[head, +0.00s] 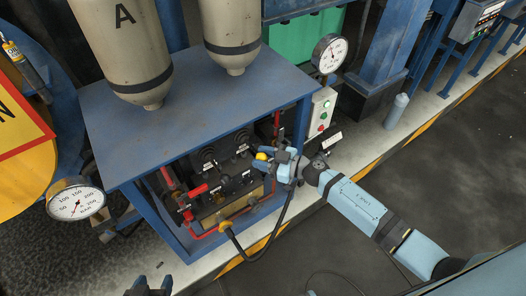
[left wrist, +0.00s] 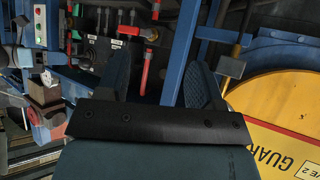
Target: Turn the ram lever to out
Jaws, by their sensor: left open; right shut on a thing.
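My left gripper (head: 150,286) is at the bottom edge in the head view, apart from the cabinet. In the left wrist view its fingers (left wrist: 160,88) are spread and empty, with the panel beyond.
The blue cabinet (head: 190,95) surrounds the panel with its top and posts. Red handles (head: 194,191) and red pipes are left of the lever. A black hose (head: 262,254) hangs in front. A pressure gauge (head: 76,202) is at left. Open floor (head: 455,155) lies at right.

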